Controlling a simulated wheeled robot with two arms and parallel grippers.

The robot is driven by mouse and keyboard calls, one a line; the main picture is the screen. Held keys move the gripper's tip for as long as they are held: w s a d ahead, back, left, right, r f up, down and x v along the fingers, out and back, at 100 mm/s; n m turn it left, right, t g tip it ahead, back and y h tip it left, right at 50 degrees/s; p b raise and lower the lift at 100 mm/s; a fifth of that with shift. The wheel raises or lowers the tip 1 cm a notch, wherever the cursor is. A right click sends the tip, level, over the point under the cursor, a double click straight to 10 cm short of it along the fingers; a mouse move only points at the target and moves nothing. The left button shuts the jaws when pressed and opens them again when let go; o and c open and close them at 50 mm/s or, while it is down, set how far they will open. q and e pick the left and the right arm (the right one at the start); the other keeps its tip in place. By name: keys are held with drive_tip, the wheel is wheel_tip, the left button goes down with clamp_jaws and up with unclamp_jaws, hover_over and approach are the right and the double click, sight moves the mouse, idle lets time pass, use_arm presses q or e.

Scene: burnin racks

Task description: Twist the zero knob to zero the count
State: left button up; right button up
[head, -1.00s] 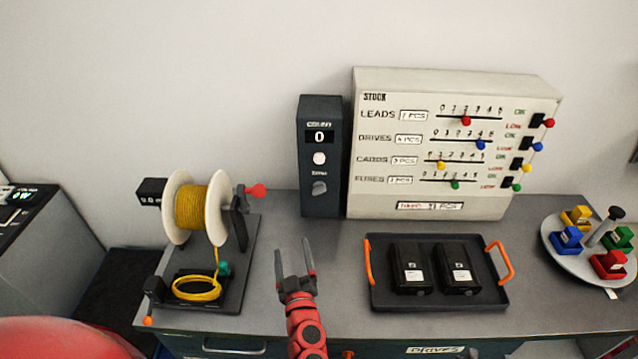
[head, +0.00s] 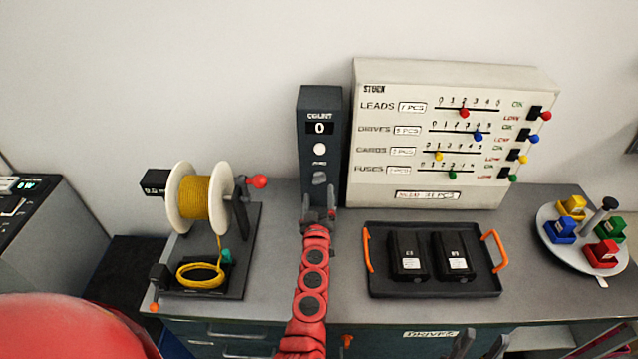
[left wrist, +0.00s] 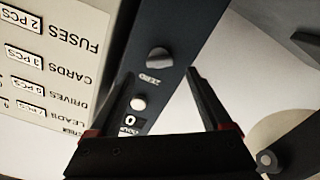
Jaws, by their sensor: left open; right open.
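The count box (head: 308,150) is a tall dark unit against the wall, its display (head: 319,128) reading 0. Below the display are a round white button (head: 319,149) and the grey zero knob (head: 319,178). The knob (left wrist: 158,60) also shows in the left wrist view, under the "ZERO" label in that inverted picture's far side. My left gripper (head: 318,212) is open in front of the box, just below the knob in the head view. My right gripper (head: 482,345) is open and empty at the bottom edge.
The stock panel (head: 400,180) with coloured sliders stands close right of the count box. A spool of yellow cord (head: 194,198) is on the left. A tray (head: 430,285) with two black drives and a round plate (head: 548,228) with coloured blocks are on the right.

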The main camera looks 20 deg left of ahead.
sight(319, 183)
use_arm(q)
drive_tip(key=x, duration=0.4)
drive_tip(key=shift+w+d+f+b, duration=0.1)
drive_tip(key=shift+d+b, duration=0.05)
drive_tip(key=shift+b, duration=0.25)
drive_tip(key=shift+w+a, duration=0.35)
drive_tip(key=shift+w, duration=0.35)
clamp_jaws()
